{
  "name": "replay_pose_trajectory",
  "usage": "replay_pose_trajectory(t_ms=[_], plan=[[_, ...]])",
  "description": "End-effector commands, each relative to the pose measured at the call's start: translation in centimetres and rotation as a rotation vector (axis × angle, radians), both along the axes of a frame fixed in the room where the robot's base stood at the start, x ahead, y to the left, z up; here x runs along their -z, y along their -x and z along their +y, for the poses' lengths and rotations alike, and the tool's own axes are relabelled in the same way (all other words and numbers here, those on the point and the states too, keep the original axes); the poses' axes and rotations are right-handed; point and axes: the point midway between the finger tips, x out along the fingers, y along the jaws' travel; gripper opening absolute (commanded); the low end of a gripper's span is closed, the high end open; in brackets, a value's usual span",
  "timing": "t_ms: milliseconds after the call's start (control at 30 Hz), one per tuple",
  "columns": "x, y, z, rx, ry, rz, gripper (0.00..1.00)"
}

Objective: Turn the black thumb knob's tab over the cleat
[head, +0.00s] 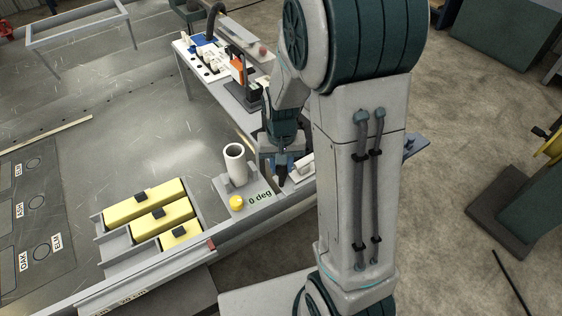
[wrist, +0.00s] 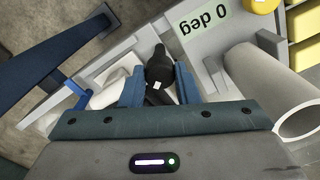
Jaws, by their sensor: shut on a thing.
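The black thumb knob (wrist: 158,68) stands between the two blue fingers of my gripper (wrist: 159,85) in the wrist view. The fingers are shut on it, one on each side. In the head view my gripper (head: 281,160) points down at the table's front edge, with the dark knob (head: 282,178) just below it. A small white mark shows on the knob's near side. A pale raised piece (wrist: 112,78) lies just left of the knob and may be the cleat; I cannot tell. The tab's direction is not clear.
A "0 deg" label (wrist: 202,18) lies beside the knob. A white upright tube (head: 235,165) and a yellow knob (head: 236,202) stand left of my gripper in the head view. Yellow blocks (head: 145,203) sit in a grey rack. A white part (head: 304,167) lies close right.

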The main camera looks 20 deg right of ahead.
Motion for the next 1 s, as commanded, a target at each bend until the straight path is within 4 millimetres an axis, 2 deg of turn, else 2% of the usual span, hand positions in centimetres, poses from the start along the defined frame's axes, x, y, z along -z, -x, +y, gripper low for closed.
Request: replay_pose_trajectory(t_ms=[500, 700, 1000], plan=[[-0.25, -0.05, 0.04, 0.451, 0.0, -0.001, 0.06], [-0.2, -0.04, -0.02, 0.566, 0.001, -0.001, 0.06], [-0.12, -0.08, 0.03, 0.649, -0.001, -0.002, 0.06]])
